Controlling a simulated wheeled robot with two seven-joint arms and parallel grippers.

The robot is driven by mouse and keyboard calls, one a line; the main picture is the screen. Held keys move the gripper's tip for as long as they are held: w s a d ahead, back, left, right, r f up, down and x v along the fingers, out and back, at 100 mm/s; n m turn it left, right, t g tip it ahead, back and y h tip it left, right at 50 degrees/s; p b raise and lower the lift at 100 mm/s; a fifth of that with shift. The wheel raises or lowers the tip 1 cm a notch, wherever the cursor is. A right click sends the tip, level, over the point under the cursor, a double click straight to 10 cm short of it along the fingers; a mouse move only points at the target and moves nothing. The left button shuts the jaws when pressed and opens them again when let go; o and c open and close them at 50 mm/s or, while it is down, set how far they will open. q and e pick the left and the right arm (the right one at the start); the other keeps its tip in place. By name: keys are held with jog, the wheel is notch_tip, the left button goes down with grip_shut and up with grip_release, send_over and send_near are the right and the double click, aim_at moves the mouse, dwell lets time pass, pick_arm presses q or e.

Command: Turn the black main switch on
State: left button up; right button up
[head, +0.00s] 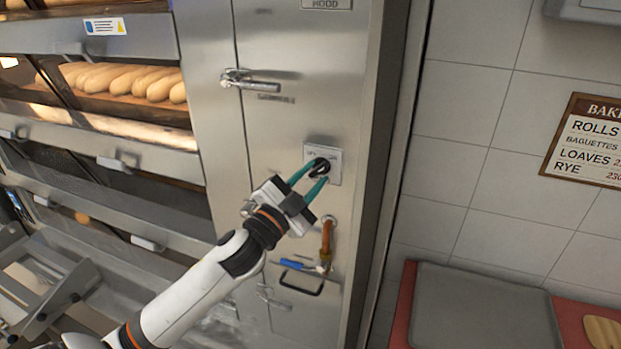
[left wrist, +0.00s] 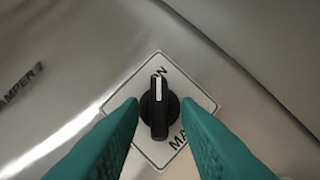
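The black main switch (head: 321,166) is a round knob with a raised grip on a pale square plate (head: 335,157), set in the steel oven front. In the left wrist view the knob (left wrist: 159,112) shows a white mark at the upper end of its grip. The plate's lettering is only partly readable. My left gripper (head: 306,176) is open, with its teal fingers reaching towards the plate. In the left wrist view the fingertips stand on either side of the knob, with visible gaps between. My right gripper is out of view.
A door latch (head: 250,82) sticks out above the switch. An orange-brown handle (head: 327,238), a blue-handled tool (head: 298,265) and a dark handle (head: 301,284) are below it. Deck ovens with loaves (head: 125,82) stand at left. A grey tray (head: 480,308) lies at lower right.

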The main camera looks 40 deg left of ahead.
pick_arm(q)
jog(key=shift+s, duration=0.1)
jog(key=shift+s+f+b, duration=0.25)
jog(key=shift+b, duration=0.05)
jog(key=shift+b+v, duration=1.8)
jog(key=shift+v, duration=3.8)
jog(key=shift+r, duration=0.1)
